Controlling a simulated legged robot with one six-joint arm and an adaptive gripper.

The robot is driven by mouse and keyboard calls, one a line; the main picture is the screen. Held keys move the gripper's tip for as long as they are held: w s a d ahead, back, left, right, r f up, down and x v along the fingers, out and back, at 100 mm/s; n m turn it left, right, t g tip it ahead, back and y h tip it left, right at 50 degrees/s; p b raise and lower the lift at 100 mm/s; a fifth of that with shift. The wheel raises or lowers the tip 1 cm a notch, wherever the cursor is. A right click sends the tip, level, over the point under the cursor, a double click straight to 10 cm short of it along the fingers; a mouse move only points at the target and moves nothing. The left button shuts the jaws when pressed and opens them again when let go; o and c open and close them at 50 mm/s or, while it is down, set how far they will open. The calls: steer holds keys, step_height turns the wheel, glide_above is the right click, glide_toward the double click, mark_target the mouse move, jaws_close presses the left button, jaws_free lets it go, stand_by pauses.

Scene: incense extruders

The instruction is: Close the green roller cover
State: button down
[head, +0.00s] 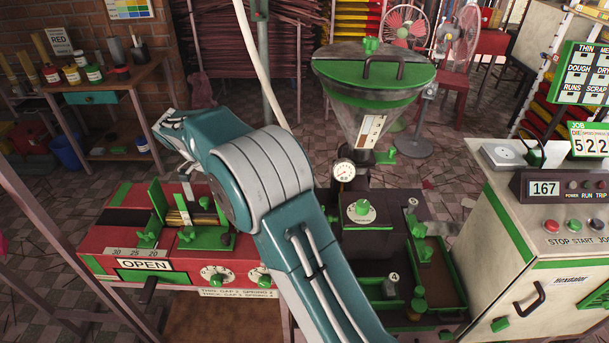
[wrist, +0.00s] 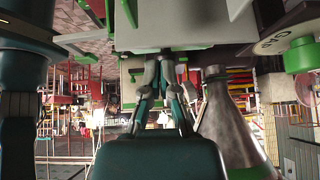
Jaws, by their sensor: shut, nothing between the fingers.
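The red roller machine (head: 110,238) stands at the left in the head view, with a sign reading OPEN (head: 144,265) on its front. Green upright plates (head: 157,200) and a low green part (head: 204,240) sit around brass-coloured rollers (head: 180,218), which show uncovered between them. I cannot tell which green part is the cover. My arm passes in front of the machine's right side, and my gripper is not clear in the head view. In the wrist view my gripper (wrist: 165,58) is shut and empty, its tips close below a pale block with green trim; contact cannot be told.
A hopper with a green lid (head: 375,75) stands right of my arm; its cone (wrist: 228,125) shows in the wrist view. A pale control cabinet (head: 540,240) is at the right. A wooden bench (head: 110,85) with jars is at the back left.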

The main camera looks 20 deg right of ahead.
steer(key=shift+w+d+f, duration=0.2)
steer(key=shift+d+f, duration=0.35)
steer(key=shift+f, duration=0.35)
steer(key=shift+a+f, duration=0.15)
steer(key=shift+f, duration=0.1)
steer(key=shift+a+f, duration=0.15)
steer(key=shift+a, duration=0.25)
steer(key=shift+w, duration=0.1)
